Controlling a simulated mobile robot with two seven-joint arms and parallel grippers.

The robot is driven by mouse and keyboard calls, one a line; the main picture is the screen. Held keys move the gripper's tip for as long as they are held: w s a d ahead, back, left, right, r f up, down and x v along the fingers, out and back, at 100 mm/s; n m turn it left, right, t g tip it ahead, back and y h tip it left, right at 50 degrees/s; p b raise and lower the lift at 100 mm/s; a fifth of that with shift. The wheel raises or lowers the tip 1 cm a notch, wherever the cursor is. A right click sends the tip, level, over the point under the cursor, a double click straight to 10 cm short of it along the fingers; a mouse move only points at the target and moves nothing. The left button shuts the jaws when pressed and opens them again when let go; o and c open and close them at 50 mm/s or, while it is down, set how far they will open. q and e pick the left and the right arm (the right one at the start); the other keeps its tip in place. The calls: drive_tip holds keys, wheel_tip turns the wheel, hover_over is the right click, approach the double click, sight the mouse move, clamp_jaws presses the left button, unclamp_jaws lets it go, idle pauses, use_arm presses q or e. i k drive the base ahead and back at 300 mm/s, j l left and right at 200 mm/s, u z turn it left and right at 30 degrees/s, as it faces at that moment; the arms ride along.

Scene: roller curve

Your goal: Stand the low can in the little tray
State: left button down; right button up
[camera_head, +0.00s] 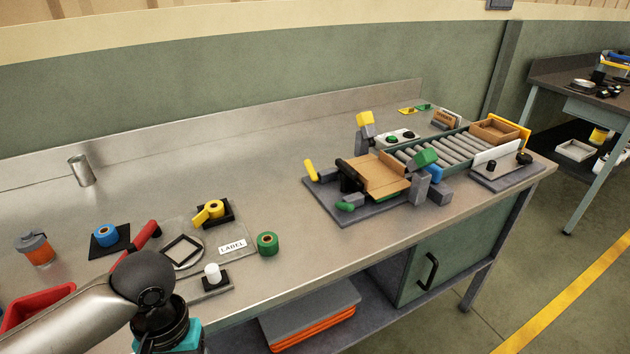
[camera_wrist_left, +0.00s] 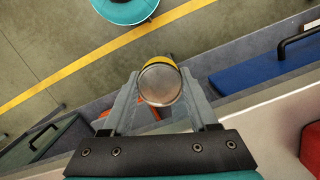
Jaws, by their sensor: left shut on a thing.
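The low can (camera_wrist_left: 160,84) shows in the left wrist view with a round silver end and a yellow side. My left gripper (camera_wrist_left: 159,98) is shut on it, one grey finger on each side. In the head view my left arm comes in at the lower left, and its gripper and the can are out of frame. A small black square frame with a pale inside, perhaps the little tray (camera_head: 183,252), lies on the bench and looks empty. My right gripper is in neither view.
A blue tape roll (camera_head: 106,235), yellow tape (camera_head: 214,209), green tape (camera_head: 267,244) and a white cylinder (camera_head: 213,273) stand around the frame. A red bin (camera_head: 38,302) is at left. A roller conveyor (camera_head: 440,150) occupies the right. The bench's back middle is clear.

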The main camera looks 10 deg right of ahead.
sight(491, 139)
drive_tip(key=i+l+z, duration=0.25)
drive_tip(key=l+z, duration=0.2)
drive_tip(key=l, duration=0.2)
drive_tip(key=i+l+z, duration=0.3)
drive_tip(key=l+z, duration=0.15)
drive_tip(key=i+l+z, duration=0.95)
drive_tip(key=i+z, duration=0.45)
drive_tip(key=i+l, duration=0.15)
drive_tip(key=i, duration=1)
drive_tip(key=i+u, duration=0.3)
drive_tip(key=u, duration=0.15)
drive_tip(key=i+u, duration=0.3)
drive_tip(key=u, duration=0.15)
drive_tip(key=i+l+u, duration=0.15)
drive_tip(key=i+u, duration=0.15)
drive_tip(key=u, duration=0.2)
drive_tip(key=i+u, duration=0.1)
drive_tip(key=u, duration=0.4)
drive_tip(key=i+l+u, duration=0.1)
drive_tip(key=u, duration=0.35)
drive_tip(key=i+l+u, duration=0.15)
drive_tip(key=u, duration=0.35)
drive_tip(key=i+l+u, duration=0.1)
drive_tip(key=u, duration=0.4)
drive_tip(key=i+l+u, duration=0.15)
drive_tip(key=u, duration=0.35)
drive_tip(key=i+l+u, duration=0.1)
drive_tip(key=u, duration=0.4)
drive_tip(key=l, duration=0.1)
